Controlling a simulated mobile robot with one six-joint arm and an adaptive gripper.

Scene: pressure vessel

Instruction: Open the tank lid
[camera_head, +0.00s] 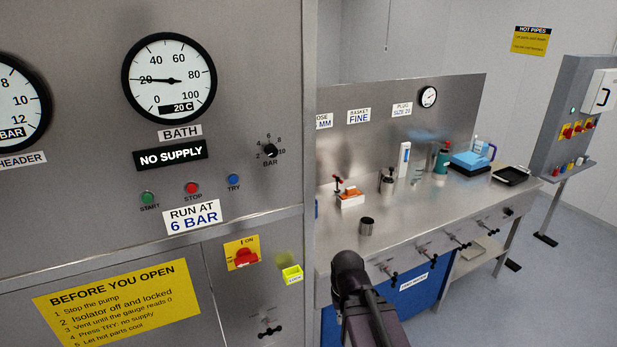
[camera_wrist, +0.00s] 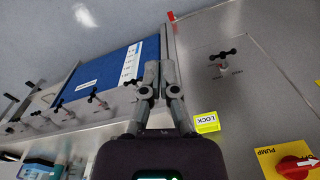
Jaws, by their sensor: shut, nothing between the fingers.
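No tank lid can be made out in either view. My gripper (camera_wrist: 159,70) is shut and empty in the wrist view, its two fingers side by side in front of the steel panel. A yellow LOCK holder (camera_wrist: 207,122) is just right of the fingers; it is also on the panel in the head view (camera_head: 292,274). The red rotary pump isolator (camera_wrist: 296,166) on a yellow plate is at lower right, and in the head view (camera_head: 243,254) it is left of the holder. A black valve handle (camera_wrist: 222,56) is above the holder in the wrist view.
In the head view, the bath gauge (camera_head: 170,79) points near 20 and a display (camera_head: 170,155) reads NO SUPPLY. A yellow sign (camera_head: 117,305) lists steps before opening. A steel bench (camera_head: 420,220) at right carries a dark cup (camera_head: 367,226), tools and bottles.

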